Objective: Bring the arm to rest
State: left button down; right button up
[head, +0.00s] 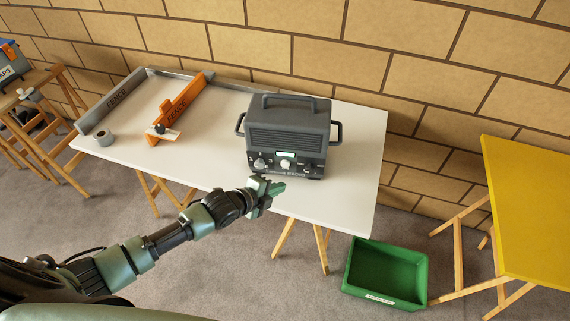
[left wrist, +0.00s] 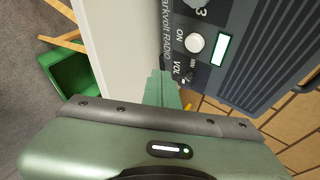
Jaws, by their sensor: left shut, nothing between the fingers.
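My left arm comes in from the left in the head view. Its gripper (head: 278,189) is shut and empty, just in front of the dark grey radio (head: 288,130), near the table's front edge. The radio stands upright on the white table (head: 352,165), with knobs and a lit green display on its front. In the left wrist view the shut fingers (left wrist: 162,88) point toward the radio's front (left wrist: 215,75), beside the ON button (left wrist: 194,43) and the VOL marking. Whether they touch the radio I cannot tell. My right gripper is not in view.
A green crate (head: 349,265) is on the floor at right. A yellow table (head: 530,200) stands further right. A brick wall is behind.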

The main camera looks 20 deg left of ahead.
pick_arm(q)
jog(key=shift+s+d, duration=0.25)
jog(key=s+d+r+n+g+y, duration=0.1)
jog(key=s+n+g, duration=0.1)
jog(key=s+n, duration=0.5)
jog(key=s+d+r+n+g+y, duration=0.1)
jog(key=s+d+n+g, duration=0.1)
jog(key=s+n, duration=0.5)
jog(key=s+a+r+n+g+y, duration=0.1)
jog(key=s+a+r+n, duration=0.15)
jog(key=s, duration=0.45)
jog(key=s+a+r+n+g+y, duration=0.1)
jog(key=s+a+n+g+y, duration=0.2)
jog(key=s, duration=0.4)
notch_tip(320, 180, down, 28)
jog(key=s+a+h, duration=0.1)
jog(key=s, duration=0.1)
jog(key=s+a+f+g+b, duration=0.1)
jog(key=s+a+f, duration=0.2)
jog(key=s+f, duration=1.3)
jog(key=shift+s+f, duration=0.2)
jog(key=shift+s, duration=0.4)
